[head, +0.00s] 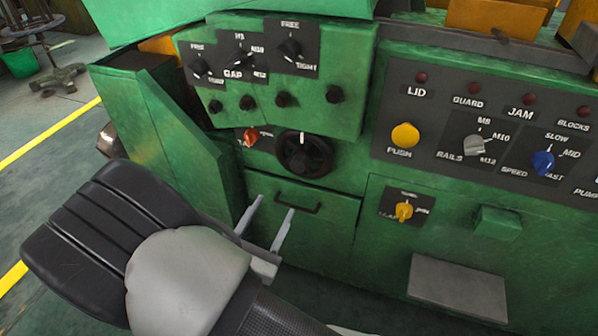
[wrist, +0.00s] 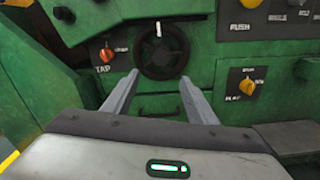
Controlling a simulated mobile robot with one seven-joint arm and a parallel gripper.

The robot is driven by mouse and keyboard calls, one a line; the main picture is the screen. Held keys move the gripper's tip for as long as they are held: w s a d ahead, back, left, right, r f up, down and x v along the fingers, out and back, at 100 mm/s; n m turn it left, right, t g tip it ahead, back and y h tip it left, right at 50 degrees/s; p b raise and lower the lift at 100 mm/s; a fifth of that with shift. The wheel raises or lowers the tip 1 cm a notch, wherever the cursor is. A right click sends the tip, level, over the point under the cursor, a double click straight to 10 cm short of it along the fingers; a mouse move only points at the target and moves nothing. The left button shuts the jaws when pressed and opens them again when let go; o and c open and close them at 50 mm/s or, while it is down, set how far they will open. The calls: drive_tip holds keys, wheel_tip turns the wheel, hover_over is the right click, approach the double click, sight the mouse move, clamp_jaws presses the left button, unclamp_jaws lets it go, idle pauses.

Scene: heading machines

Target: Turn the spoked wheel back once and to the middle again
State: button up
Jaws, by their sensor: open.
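The spoked wheel (head: 304,155) is a small black handwheel on the green machine front, below the upper dial panel. A white mark stands at the top of its rim. My gripper (head: 272,210) is open and empty, in front of the machine, below and to the left of the wheel in the head view. In the wrist view the wheel (wrist: 163,50) is at the top middle, beyond and between the two fingers of my gripper (wrist: 160,90). The fingers do not appear to touch it.
An orange knob (head: 251,136) is left of the wheel. A drawer handle (head: 298,203) is just below it. A yellow knob (head: 404,211) is at lower right, near a projecting green box (head: 497,223). Several black knobs sit above the wheel. Open floor lies to the left.

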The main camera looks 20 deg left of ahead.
sight(297, 169)
drive_tip(key=w, duration=0.5)
drive_tip(key=w+d+b, duration=0.1)
drive_tip(key=w, duration=0.4)
drive_tip(key=w+b, duration=0.1)
drive_tip(key=w, duration=0.4)
drive_tip(key=shift+w+d, duration=0.15)
drive_tip(key=shift+w, duration=0.05)
clamp_jaws()
